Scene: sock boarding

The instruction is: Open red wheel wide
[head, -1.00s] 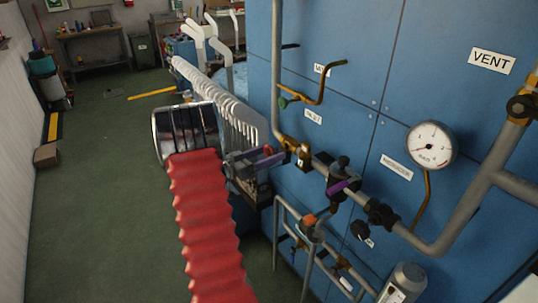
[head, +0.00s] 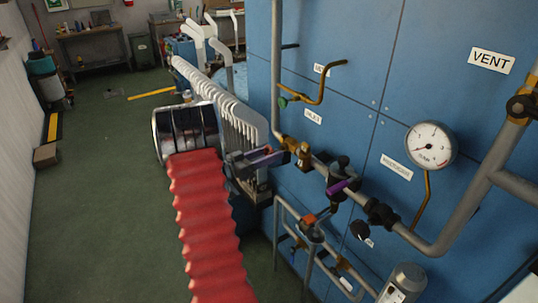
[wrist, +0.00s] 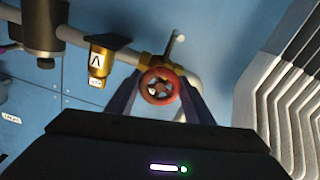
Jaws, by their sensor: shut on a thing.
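The red wheel (wrist: 160,87) shows in the wrist view as a small round handwheel with a paler hub, on a brass valve (wrist: 150,62). My gripper (wrist: 161,91) has one dark finger on each side of the wheel's rim and is shut on it. In the head view my gripper (head: 262,158) reaches toward the brass valve body (head: 298,148) on the grey pipe. The wheel itself cannot be made out there. The marks that would show how far the wheel is turned are not visible.
White ribbed panels (head: 235,118) stand close beside my gripper. A blue panel wall (head: 400,60) carries grey pipes, a dial gauge (head: 430,146), a green-tipped brass lever (head: 318,98) and a purple-handled valve (head: 343,186). The green floor (head: 100,200) at left is mostly clear.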

